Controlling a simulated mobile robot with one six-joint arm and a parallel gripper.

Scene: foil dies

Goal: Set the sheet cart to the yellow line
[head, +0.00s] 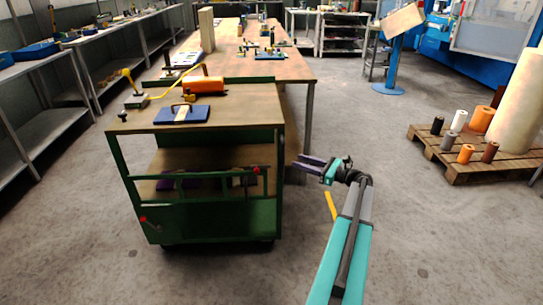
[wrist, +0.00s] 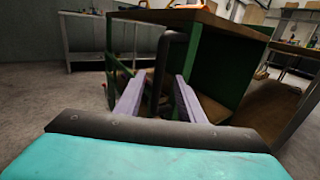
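The sheet cart (head: 206,215) is a green-framed cart with a wooden top, standing left of centre in the head view. It fills the upper middle of the wrist view, where its green side panel (wrist: 215,62) shows. A short piece of the yellow line (head: 331,206) shows on the floor right of the cart, partly hidden by my arm. My gripper (head: 310,163) is just right of the cart, pointing at it. In the wrist view its lavender fingers (wrist: 158,97) stand apart. A dark bent bar (wrist: 163,72) of the cart shows between them; contact cannot be told.
On the cart top lie a blue plate (head: 181,115) and an orange cylinder (head: 203,86). A long wooden table (head: 285,66) stands close behind the cart. Shelving (head: 45,75) runs along the left. A pallet (head: 460,168) with rolls stands right. The floor between is clear.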

